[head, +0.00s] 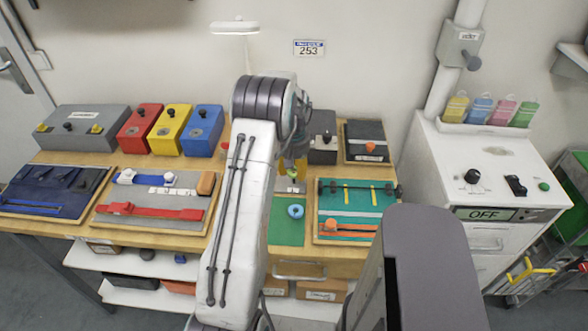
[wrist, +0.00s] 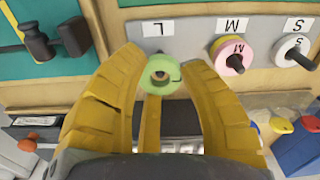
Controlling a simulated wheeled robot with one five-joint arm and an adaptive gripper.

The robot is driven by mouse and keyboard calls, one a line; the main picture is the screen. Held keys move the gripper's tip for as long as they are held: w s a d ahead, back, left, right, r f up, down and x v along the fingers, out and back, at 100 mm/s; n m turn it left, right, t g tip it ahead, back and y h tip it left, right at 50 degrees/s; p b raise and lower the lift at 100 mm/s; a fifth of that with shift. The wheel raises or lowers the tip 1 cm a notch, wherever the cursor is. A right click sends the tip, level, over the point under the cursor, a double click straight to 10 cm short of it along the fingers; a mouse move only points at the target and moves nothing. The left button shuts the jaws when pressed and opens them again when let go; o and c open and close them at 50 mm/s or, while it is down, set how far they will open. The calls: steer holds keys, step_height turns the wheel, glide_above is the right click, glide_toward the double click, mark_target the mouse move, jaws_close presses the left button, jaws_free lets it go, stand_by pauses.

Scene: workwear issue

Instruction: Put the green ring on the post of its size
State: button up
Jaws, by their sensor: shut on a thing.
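The green ring (wrist: 152,84) is at the tips of the yellow fingers of my gripper (wrist: 160,80), which is shut on it. In the head view the green ring (head: 292,172) shows small beside my arm, with my gripper (head: 291,166) mostly hidden behind the arm. The wrist view shows a grey board (wrist: 195,38) with labels L, M and S. The ring is in front of the L label. A dark spot shows in its hole; I cannot tell whether it is a post.
A blue ring (head: 296,211) lies on a green mat (head: 287,233) in front of the gripper. A green board with an orange clamp (head: 345,226) is to its right. Red, yellow and blue boxes (head: 202,131) stand at the back left.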

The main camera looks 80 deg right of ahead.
steer(key=shift+f, duration=0.2)
stand_by(0.4)
steer(key=o, duration=1.3)
steer(key=shift+c, duration=0.2)
steer(key=shift+r, duration=0.1)
steer(key=shift+r+p, duration=2.2)
steer(key=shift+r, duration=1.25)
